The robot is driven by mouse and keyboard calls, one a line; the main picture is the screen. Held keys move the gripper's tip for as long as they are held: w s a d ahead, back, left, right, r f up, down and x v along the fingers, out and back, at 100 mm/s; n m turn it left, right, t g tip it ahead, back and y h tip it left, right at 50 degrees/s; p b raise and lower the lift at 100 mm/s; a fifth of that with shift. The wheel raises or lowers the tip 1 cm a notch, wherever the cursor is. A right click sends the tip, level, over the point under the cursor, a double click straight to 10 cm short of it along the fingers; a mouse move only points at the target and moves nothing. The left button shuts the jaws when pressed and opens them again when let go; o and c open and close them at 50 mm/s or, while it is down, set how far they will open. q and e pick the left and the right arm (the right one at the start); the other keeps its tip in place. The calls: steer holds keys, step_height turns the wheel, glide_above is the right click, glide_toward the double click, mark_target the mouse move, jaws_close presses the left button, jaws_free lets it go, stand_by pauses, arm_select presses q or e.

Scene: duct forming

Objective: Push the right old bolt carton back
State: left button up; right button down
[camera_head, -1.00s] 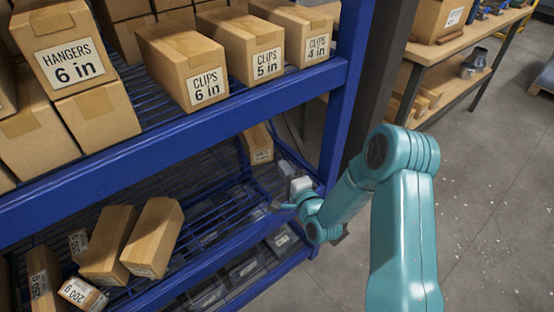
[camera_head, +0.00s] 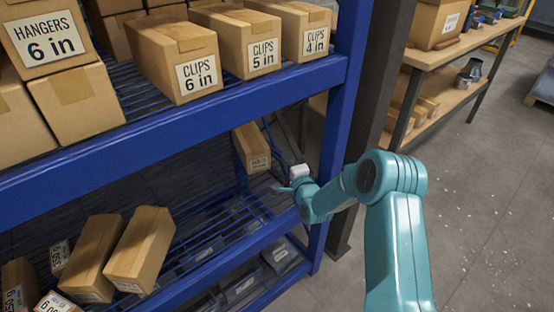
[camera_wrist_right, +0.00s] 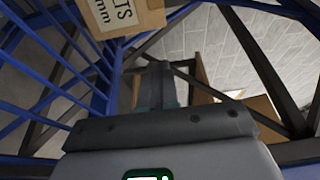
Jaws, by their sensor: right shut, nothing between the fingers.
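A brown bolt carton (camera_head: 247,150) sits at the right end of the rack's middle level, partly hidden behind the blue beam above it. In the right wrist view the carton (camera_wrist_right: 119,17) shows at the top left, its label partly readable as "LTS" and "mm". My right gripper (camera_head: 281,188) is shut and empty, just below and to the right of the carton in the head view and apart from it. Its closed fingers (camera_wrist_right: 156,84) point up the middle of the wrist view. My left gripper is out of view.
The blue upright (camera_head: 345,90) and front beam (camera_head: 190,132) stand close to my right arm. Two cartons (camera_head: 139,249) (camera_head: 92,256) lean at the lower left. Clips cartons (camera_head: 179,58) line the upper shelf. Slatted shelf left of the gripper looks clear.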

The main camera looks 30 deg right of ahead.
mark_target(258, 155)
steer(key=shift+w+a, duration=0.5)
steer(key=shift+w, duration=0.25)
steer(key=shift+w+a, duration=0.5)
steer(key=shift+w, duration=0.2)
steer(key=shift+f, duration=0.1)
steer(key=w+a+b, duration=0.1)
steer(key=w, duration=0.1)
steer(key=w+a+b, duration=0.1)
steer(key=b, duration=0.1)
steer(key=w+a+b, duration=0.1)
steer(key=w, duration=0.1)
steer(key=shift+w+a+f+b, duration=0.15)
steer(key=shift+w+f+b, duration=0.1)
steer(key=shift+w+b, duration=0.1)
steer(key=shift+w+a+r, duration=0.2)
steer(key=shift+w+r, duration=0.05)
steer(key=shift+w, duration=0.15)
